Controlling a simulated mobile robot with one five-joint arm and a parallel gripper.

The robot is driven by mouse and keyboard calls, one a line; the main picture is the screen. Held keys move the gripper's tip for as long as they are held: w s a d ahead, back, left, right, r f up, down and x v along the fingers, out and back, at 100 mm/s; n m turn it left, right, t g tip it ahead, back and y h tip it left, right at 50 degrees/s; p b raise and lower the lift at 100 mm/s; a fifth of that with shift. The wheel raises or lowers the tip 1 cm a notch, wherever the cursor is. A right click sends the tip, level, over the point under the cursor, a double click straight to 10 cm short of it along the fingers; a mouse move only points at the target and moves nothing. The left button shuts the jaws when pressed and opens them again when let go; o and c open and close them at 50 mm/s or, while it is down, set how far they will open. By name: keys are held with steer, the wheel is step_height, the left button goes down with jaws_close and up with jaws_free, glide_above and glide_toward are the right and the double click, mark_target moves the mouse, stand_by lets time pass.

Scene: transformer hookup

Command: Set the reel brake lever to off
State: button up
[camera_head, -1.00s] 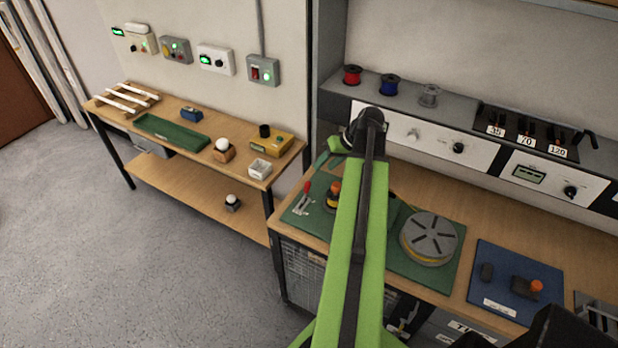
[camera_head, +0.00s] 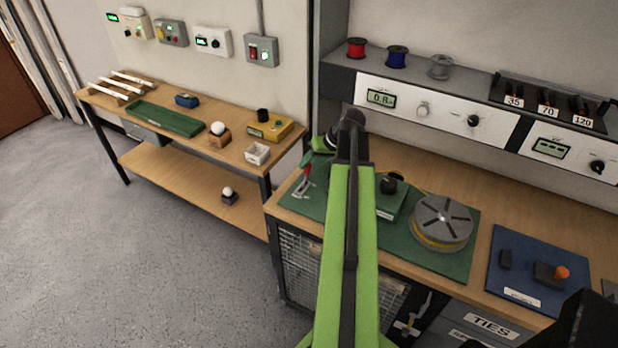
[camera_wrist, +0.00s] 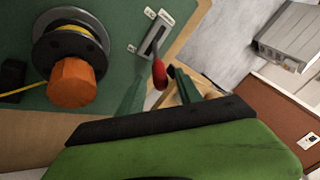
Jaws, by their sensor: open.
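The reel brake lever (camera_head: 307,172) has a red handle on a pale slotted plate at the left end of the green mat on the workbench. In the wrist view its red handle (camera_wrist: 159,72) reaches between the fingertips of my gripper (camera_wrist: 156,88). The fingers are open, one on each side of the handle; I cannot tell whether either touches it. In the head view my gripper (camera_head: 322,146) is partly hidden by my arm, just beyond the lever. A small reel with yellow cord (camera_wrist: 68,38) and an orange knob (camera_wrist: 72,82) sits beside the lever.
A larger grey reel (camera_head: 443,218) and a green box with a black knob (camera_head: 390,200) stand on the green mat (camera_head: 455,262). A blue panel (camera_head: 540,275) lies to the right. A lower wooden bench (camera_head: 185,140) stands at left, with open floor before it.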

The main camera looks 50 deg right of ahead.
steer(key=shift+b+x, duration=0.4)
steer(key=shift+x, duration=0.65)
steer(key=shift+r, duration=0.1)
jaws_close()
stand_by(0.5)
